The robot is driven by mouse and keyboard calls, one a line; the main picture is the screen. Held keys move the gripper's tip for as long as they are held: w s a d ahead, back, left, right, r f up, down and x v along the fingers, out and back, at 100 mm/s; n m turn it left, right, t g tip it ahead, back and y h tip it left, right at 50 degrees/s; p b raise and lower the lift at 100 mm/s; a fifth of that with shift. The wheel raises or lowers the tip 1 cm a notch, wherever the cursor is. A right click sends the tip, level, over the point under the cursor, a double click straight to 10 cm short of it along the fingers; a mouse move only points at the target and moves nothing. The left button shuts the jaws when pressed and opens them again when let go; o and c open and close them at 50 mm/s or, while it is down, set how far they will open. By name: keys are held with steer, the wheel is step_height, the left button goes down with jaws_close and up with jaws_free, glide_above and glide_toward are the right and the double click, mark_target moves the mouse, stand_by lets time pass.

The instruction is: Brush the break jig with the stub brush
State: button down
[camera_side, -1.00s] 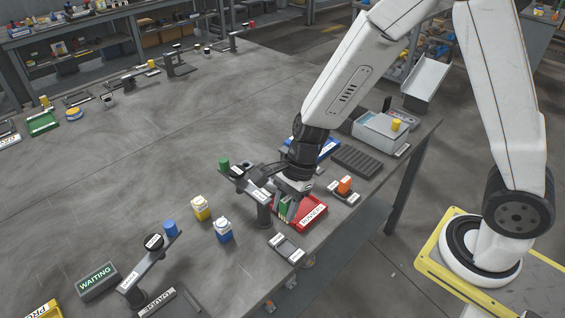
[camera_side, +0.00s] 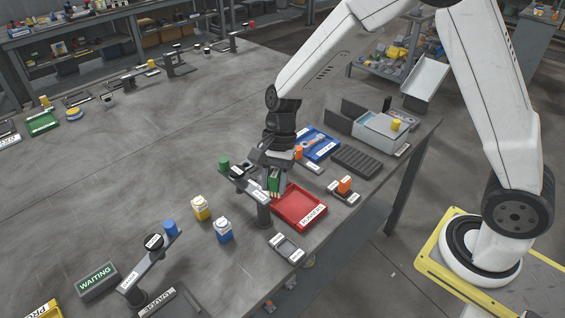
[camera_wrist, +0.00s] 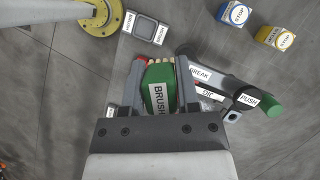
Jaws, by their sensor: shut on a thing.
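My gripper (camera_side: 272,168) is shut on the stub brush, a green block labelled BRUSH (camera_wrist: 158,90) with pale bristle tips showing at its far end. The brush also shows as green under the jaws in the side view (camera_side: 274,182). The break jig (camera_side: 243,181) is a dark arm on a post with a green knob at its far left end. In the wrist view the jig (camera_wrist: 222,84) lies just right of the brush, with BREAK and PUSH labels. Whether brush and jig touch, I cannot tell.
A red tray labelled RUNNERS (camera_side: 291,217) lies right of the jig, with a blue tray (camera_side: 331,151) behind. Yellow (camera_side: 201,208) and blue (camera_side: 223,230) containers stand in front-left of the jig. The table's middle left is largely clear.

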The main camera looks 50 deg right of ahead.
steer(key=w+d+n+g+h, duration=0.2)
steer(key=w+d+n+h, duration=0.2)
steer(key=w+d+n, duration=0.65)
steer(key=shift+n, duration=0.95)
steer(key=shift+w+x, duration=0.15)
steer(key=shift+x, duration=1.2)
steer(key=shift+w+x, duration=0.1)
steer(key=shift+x, duration=1.2)
steer(key=shift+d+f, duration=0.1)
steer(key=shift+f, duration=0.15)
steer(key=shift+f, duration=2.6)
steer(key=shift+f, duration=1.25)
steer(key=shift+w, duration=0.1)
steer(key=shift+w+r, duration=0.1)
steer(key=shift+w, duration=1.8)
